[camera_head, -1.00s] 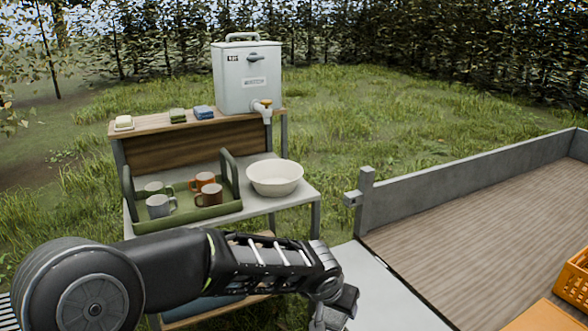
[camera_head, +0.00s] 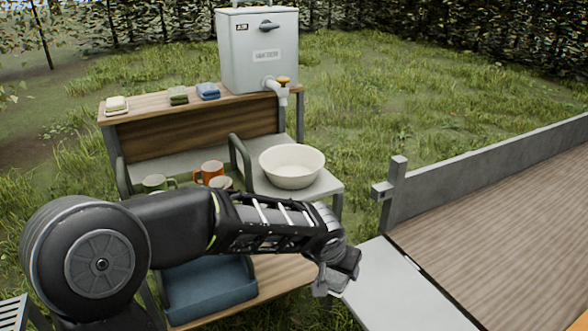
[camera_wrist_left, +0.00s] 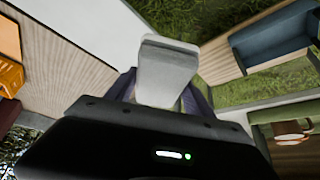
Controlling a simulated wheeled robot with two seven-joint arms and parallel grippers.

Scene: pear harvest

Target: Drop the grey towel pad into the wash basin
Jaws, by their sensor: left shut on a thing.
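My left gripper (camera_head: 338,280) is in front of the washstand, to the right of its lower shelf. It is shut on the grey towel pad, which shows as a pale grey block (camera_wrist_left: 165,75) between the dark fingers in the left wrist view. In the head view the pad is hard to tell from the gripper. The wash basin (camera_head: 292,166), a white round bowl, stands on the right part of the washstand's middle shelf. It looks empty, and the gripper is apart from it, nearer to me. My right gripper is not in view.
Left of the basin is a green tray (camera_head: 243,158) with several mugs, partly hidden by my arm. A white water dispenser (camera_head: 258,50) stands on the top shelf, its tap near the basin. A blue bin (camera_head: 212,288) sits on the lower shelf. A wooden cart bed (camera_head: 500,240) lies right.

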